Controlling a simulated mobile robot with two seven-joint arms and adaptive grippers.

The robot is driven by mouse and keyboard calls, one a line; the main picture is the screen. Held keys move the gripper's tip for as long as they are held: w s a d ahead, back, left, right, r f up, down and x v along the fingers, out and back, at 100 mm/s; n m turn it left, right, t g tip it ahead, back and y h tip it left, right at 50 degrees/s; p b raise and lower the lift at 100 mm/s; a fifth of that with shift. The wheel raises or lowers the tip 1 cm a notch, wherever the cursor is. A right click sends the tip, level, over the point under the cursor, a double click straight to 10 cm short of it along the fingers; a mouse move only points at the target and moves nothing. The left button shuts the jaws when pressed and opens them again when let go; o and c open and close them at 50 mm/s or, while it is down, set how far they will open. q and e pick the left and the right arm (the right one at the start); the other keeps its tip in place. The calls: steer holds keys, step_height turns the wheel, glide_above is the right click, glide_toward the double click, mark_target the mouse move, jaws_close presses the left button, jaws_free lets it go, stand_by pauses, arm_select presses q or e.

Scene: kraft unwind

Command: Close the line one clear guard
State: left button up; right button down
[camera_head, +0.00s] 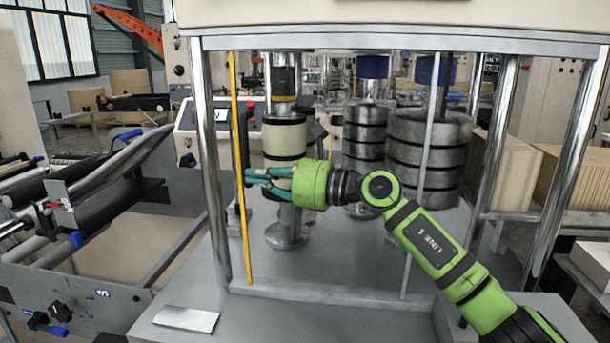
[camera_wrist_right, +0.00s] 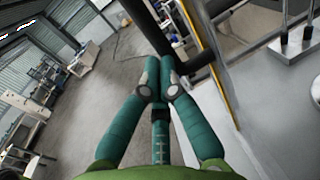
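The clear guard is a see-through pane with a yellow edge strip (camera_head: 240,215) standing just right of the machine's left front post. A thin grey upright (camera_head: 424,160) farther right may be its other edge; the pane itself is hard to see. A dark handle (camera_head: 244,125) stands along the yellow strip and also shows in the wrist view (camera_wrist_right: 146,30). My right gripper (camera_head: 252,176), with teal fingers, is at the lower part of this handle. In the wrist view its fingertips (camera_wrist_right: 161,85) are close together by the handle; whether they grip it is unclear. My left gripper is out of view.
Behind the guard stand a cream roll (camera_head: 284,138) and stacks of dark grey rolls (camera_head: 428,155). Chrome posts (camera_head: 215,190) frame the opening. A roller machine (camera_head: 75,215) stands at the left. A flat plate (camera_head: 187,319) lies at the front left of the deck.

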steer(key=x, duration=0.2)
steer(key=s+x, duration=0.1)
steer(key=x, duration=0.1)
steer(key=shift+w+a, duration=0.15)
steer(key=shift+a, duration=0.3)
steer(key=shift+d, duration=0.1)
